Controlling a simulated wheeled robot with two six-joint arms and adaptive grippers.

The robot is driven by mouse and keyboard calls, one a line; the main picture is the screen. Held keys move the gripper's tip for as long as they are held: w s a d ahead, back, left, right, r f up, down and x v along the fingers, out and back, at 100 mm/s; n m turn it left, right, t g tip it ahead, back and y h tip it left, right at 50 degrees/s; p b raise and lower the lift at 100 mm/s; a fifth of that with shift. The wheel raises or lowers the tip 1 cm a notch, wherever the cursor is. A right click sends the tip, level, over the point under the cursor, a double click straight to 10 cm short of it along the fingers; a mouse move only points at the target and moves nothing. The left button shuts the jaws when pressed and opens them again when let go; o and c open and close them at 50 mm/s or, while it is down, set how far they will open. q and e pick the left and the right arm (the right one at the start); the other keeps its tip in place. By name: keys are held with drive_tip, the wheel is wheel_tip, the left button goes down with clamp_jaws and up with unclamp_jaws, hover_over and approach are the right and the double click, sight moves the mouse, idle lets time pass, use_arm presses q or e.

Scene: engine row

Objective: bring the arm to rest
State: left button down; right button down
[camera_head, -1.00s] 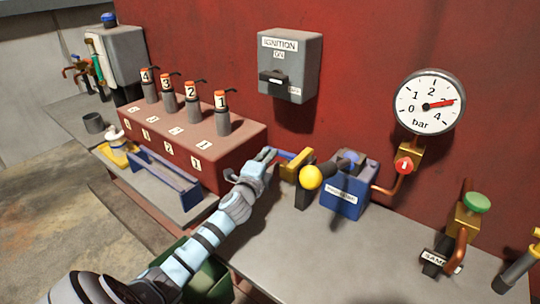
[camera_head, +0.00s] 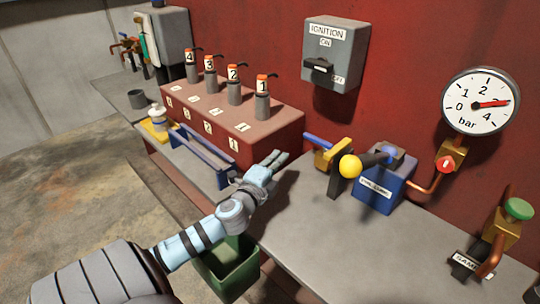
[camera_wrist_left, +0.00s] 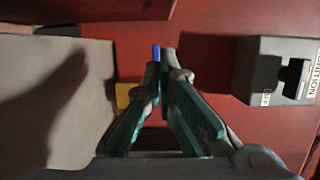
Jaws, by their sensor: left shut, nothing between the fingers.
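My left gripper (camera_head: 279,160) is shut and empty. In the head view its arm comes in from the lower left and reaches over the front edge of the bench. The gripper is above the bench, left of a brass valve (camera_head: 331,156) with a blue lever (camera_head: 318,141), and apart from it. In the left wrist view the fingers (camera_wrist_left: 162,68) are close together, with the blue lever tip (camera_wrist_left: 156,52) showing just beyond them. My right gripper is in neither view.
A red engine block (camera_head: 215,125) with several numbered plugs stands behind the arm. A blue pump (camera_head: 380,187) with a yellow-knobbed handle (camera_head: 350,166) stands to the right. A green bin (camera_head: 228,268) is below the arm. An ignition box (camera_head: 335,55) and pressure gauge (camera_head: 480,101) are on the wall.

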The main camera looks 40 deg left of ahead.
use_arm(q)
drive_tip(key=shift+s, duration=1)
